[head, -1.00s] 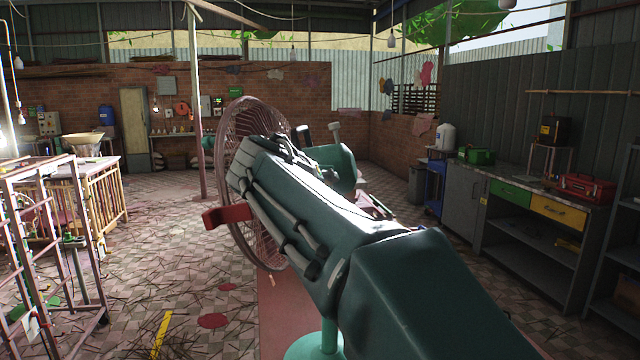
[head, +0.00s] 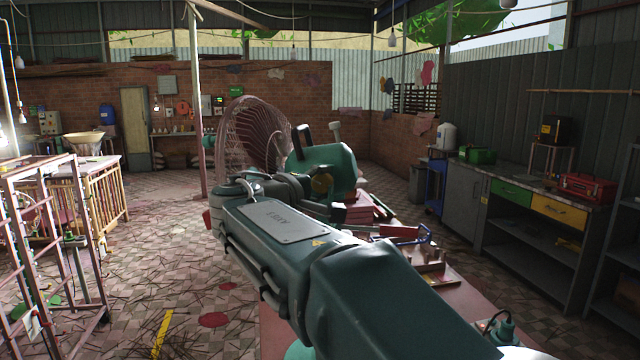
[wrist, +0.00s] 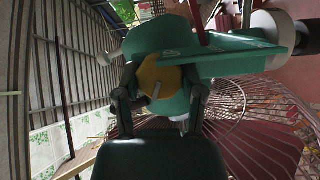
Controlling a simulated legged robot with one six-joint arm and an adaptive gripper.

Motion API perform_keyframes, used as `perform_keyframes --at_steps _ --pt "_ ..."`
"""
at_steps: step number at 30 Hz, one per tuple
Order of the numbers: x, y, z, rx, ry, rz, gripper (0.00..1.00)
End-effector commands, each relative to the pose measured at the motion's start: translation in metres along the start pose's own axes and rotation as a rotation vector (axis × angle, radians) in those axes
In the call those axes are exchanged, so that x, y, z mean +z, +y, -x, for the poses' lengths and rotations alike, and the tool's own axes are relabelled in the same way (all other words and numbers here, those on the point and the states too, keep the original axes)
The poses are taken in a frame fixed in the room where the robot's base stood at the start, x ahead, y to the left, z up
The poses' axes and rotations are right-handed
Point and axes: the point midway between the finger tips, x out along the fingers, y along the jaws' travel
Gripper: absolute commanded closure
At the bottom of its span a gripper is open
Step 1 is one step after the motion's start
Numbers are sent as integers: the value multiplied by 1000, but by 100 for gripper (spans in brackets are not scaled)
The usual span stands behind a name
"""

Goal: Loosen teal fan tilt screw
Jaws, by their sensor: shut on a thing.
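The fan's yellow tilt screw knob (wrist: 160,78) has a pale bar across its face and sits on the teal fan housing (wrist: 165,45). My gripper (wrist: 160,84) has a dark finger on each side of the knob and is shut on it. My arm hides the lower cage. The cage also shows in the wrist view (wrist: 225,100).
A low red bench (head: 450,318) with red blocks (head: 365,207) and a blue-framed tool (head: 422,235) lies right of my arm. A workbench with a red toolbox (head: 587,187) lines the right wall. A metal rack (head: 50,250) stands left; littered tiled floor lies between.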

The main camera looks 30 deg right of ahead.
Motion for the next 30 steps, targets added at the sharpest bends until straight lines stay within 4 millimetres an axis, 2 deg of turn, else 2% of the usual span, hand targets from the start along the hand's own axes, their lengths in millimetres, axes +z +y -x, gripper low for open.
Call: perform_keyframes --at_steps 1,15,30 --pt "-1 -5 0 10 2 49 96" --pt "-1 -6 -1 149 3 386 96" --pt "-1 -7 -1 196 3 503 96"
